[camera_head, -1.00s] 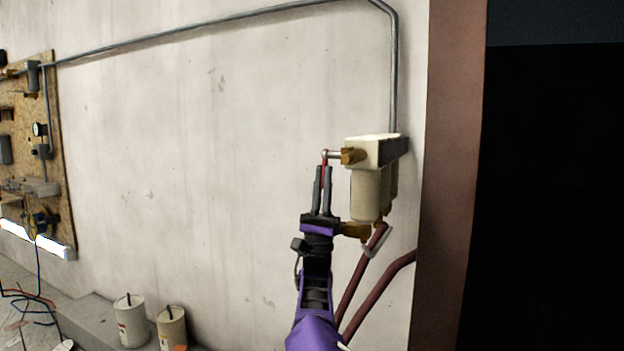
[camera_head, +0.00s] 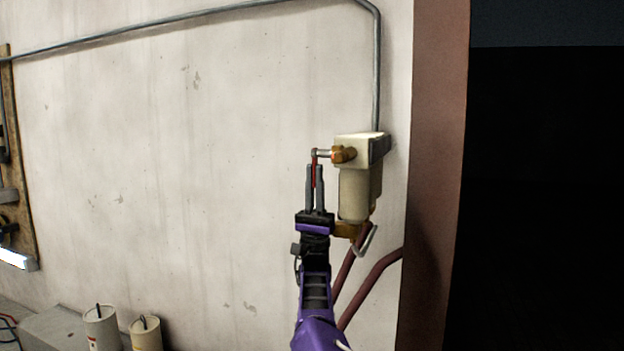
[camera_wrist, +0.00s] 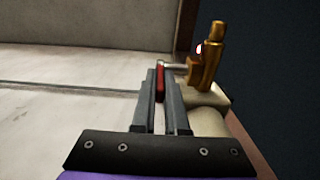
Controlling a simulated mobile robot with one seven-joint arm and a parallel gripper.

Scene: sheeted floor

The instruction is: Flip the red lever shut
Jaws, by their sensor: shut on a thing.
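The red lever (camera_head: 314,168) hangs down from a short metal stem at the left side of a cream valve unit (camera_head: 356,190) on the wall. A brass fitting (camera_head: 344,154) joins the stem to the unit. My gripper (camera_head: 314,168) points up and is shut on the lever, with one finger on each side of it. In the wrist view the red lever (camera_wrist: 160,80) shows between the two grey fingers (camera_wrist: 160,92). The lower part of the lever is hidden by the fingers. The brass fitting (camera_wrist: 209,60) stands to the right there.
A grey conduit (camera_head: 376,70) runs up from the unit and left along the wall. Dark red pipes (camera_head: 370,285) come out below it. A brown door frame (camera_head: 436,170) and dark opening are at the right. Two cans (camera_head: 101,326) stand at lower left.

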